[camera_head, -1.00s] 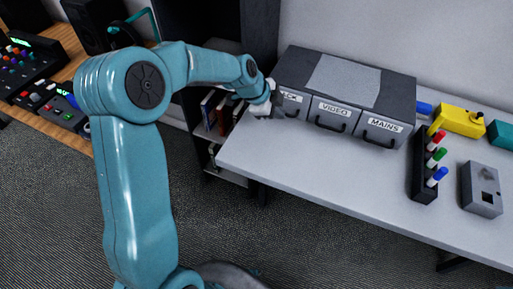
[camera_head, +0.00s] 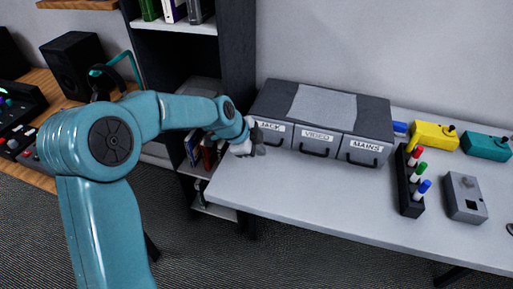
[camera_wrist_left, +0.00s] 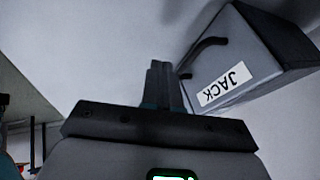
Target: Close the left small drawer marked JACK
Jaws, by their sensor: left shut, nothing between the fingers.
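The grey JACK drawer (camera_head: 274,134) is the leftmost of three in the cabinet on the table. The shut, empty fingers of my left gripper (camera_wrist_left: 160,68) are beside the handle. I cannot tell whether they touch the drawer. My right gripper is not in view.
The VIDEO drawer (camera_head: 318,145) and MAINS drawer (camera_head: 362,151) are to the right. A black rack of markers (camera_head: 409,182), a grey box (camera_head: 464,196) and a yellow box (camera_head: 432,136) stand further right. A dark shelf (camera_head: 238,60) is left of the table. The front tabletop is clear.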

